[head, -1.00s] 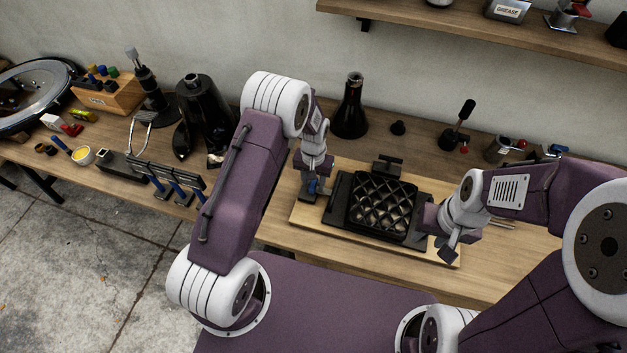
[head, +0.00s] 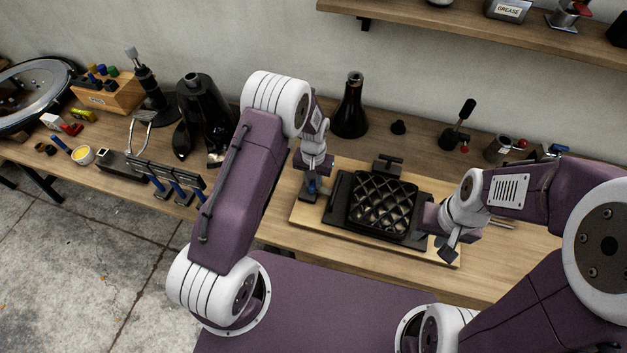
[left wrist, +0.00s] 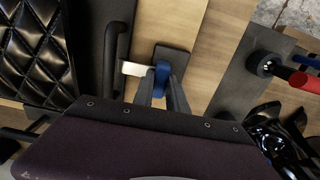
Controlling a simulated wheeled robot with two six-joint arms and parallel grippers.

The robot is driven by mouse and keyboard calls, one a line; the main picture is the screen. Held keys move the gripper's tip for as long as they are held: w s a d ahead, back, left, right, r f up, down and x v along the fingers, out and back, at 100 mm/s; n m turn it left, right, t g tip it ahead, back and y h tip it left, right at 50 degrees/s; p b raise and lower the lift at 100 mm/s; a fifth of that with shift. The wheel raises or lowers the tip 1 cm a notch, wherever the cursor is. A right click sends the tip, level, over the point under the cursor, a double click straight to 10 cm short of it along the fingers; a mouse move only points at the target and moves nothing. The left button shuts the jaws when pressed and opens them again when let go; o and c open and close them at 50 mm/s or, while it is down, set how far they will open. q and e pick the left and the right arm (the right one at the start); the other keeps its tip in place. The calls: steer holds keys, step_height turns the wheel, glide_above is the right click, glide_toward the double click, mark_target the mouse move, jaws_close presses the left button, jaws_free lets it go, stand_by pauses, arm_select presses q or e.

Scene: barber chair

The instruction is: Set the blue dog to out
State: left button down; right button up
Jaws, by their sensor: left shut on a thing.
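The blue dog (left wrist: 162,75) is a small blue piece on a dark grey block (left wrist: 172,58), with a pale metal tab beside it. In the left wrist view it sits between the fingers of my left gripper (left wrist: 163,90), which is shut on it. In the head view my left gripper (head: 311,187) reaches down to the blue dog at the left side of the black quilted pad (head: 382,204), and largely hides it. My right gripper (head: 446,240) is at the pad's right edge; its jaws are too small to read.
The pad's dark frame lies on a light wooden board (head: 300,215) on the workbench. A rack with blue-handled tools (head: 165,178) is to the left. A shelf (head: 470,30) hangs above.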

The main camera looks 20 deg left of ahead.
arm_select(q)
steer(key=shift+w, duration=0.1)
stand_by(0.6)
steer(key=a, duration=0.5)
steer(key=shift+w+r, duration=0.1)
steer(key=shift+d, duration=0.15)
steer(key=c, duration=1.3)
jaws_free()
steer(key=shift+a, duration=0.25)
steer(key=shift+d+r, duration=0.1)
steer(key=shift+r, duration=0.05)
step_height(320, 180, up, 9)
steer(key=shift+f+b, duration=0.1)
steer(key=shift+b, duration=1)
